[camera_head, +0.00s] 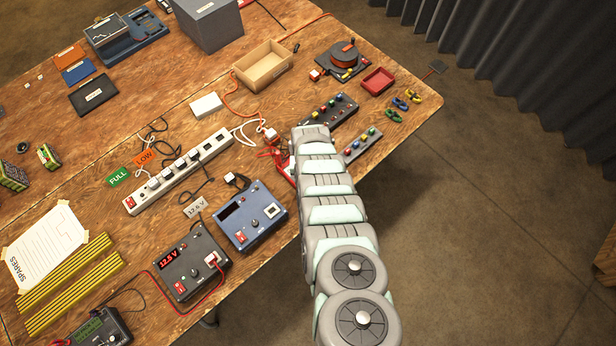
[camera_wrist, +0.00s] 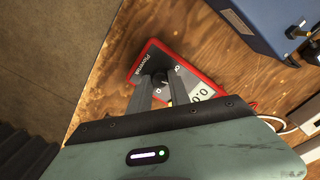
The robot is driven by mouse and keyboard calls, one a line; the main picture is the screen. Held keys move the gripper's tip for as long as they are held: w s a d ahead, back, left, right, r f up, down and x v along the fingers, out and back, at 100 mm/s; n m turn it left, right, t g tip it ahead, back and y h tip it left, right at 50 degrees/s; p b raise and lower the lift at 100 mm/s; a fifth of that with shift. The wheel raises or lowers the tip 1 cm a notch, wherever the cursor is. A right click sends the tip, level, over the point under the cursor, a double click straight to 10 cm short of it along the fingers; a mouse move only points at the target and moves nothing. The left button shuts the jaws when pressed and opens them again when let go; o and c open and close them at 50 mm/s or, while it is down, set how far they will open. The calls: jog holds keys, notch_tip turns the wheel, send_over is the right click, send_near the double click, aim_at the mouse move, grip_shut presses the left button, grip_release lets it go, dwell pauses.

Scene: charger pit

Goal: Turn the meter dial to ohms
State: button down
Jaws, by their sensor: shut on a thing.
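The meter (camera_wrist: 178,58) is a grey-faced box with a red rim, lying on the wooden bench in the wrist view. Its pale display (camera_wrist: 201,92) shows digits starting with 0, partly cut off by my gripper. The dark dial (camera_wrist: 160,78) is between the fingertips of my gripper (camera_wrist: 161,82), which is shut on it. The dial's pointer and most of its markings are hidden or too small to read. In the head view my arm covers most of the meter, and only a red edge (camera_head: 291,172) shows.
A blue power unit (camera_head: 250,216) stands near the meter; it also shows in the wrist view (camera_wrist: 272,22). A white power strip (camera_head: 180,172), red leads (camera_head: 272,153) and button strips (camera_head: 330,112) lie around. The bench edge is close by.

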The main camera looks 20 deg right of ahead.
jog(key=shift+m, duration=2.2)
jog(key=m, duration=0.4)
jog(key=shift+a+m, duration=0.1)
jog(key=shift+m, duration=0.2)
jog(key=shift+m+b, duration=0.4)
jog(key=shift+m, duration=1.4)
jog(key=shift+f+m+b, duration=0.1)
jog(key=shift+m+b, duration=0.3)
jog(key=shift+m, duration=0.3)
jog(key=shift+m+b, duration=0.45)
jog(key=shift+m, duration=0.35)
